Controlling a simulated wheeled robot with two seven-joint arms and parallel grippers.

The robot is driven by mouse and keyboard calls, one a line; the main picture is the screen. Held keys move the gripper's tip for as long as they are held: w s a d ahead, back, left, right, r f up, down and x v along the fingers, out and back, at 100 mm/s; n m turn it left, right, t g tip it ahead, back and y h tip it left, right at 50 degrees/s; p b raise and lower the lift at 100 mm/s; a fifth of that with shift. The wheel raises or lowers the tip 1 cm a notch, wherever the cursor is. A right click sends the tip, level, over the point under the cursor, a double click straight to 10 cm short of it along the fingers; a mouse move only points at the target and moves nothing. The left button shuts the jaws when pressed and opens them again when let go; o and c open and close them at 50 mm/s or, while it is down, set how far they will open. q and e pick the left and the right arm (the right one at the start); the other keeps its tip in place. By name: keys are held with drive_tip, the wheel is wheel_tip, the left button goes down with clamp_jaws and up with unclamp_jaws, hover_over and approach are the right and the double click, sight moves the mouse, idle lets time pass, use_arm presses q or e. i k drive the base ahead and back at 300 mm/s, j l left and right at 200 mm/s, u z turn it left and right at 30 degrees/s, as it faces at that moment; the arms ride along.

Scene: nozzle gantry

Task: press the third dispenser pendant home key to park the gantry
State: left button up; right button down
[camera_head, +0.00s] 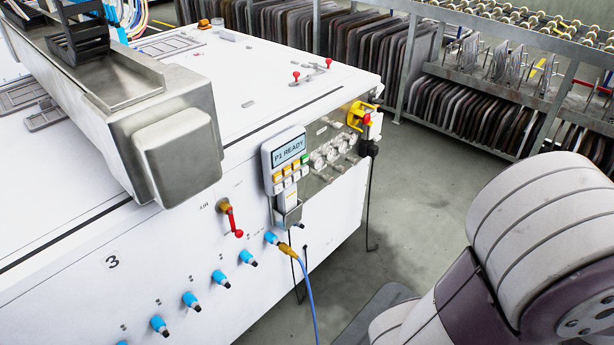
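A pendant (285,160) hangs on the side of the large white machine, its screen reading "P1 READY". Below the screen are small keys (291,173), mostly orange and white with a green one at the upper right; their labels are too small to read. The pendant sits in a grey holder (290,214). Neither gripper shows; one of my arms fills the lower right, away from the pendant.
A red-handled valve (231,220) and blue connectors (190,299) line the white machine (200,262). A blue cable (306,290) hangs below the pendant. Gauges (333,148) and a yellow-red switch (361,115) are right of it. Racks of panels (470,105) stand behind; floor between is clear.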

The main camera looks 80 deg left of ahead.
sight(304, 159)
drive_tip(key=u, duration=3.1)
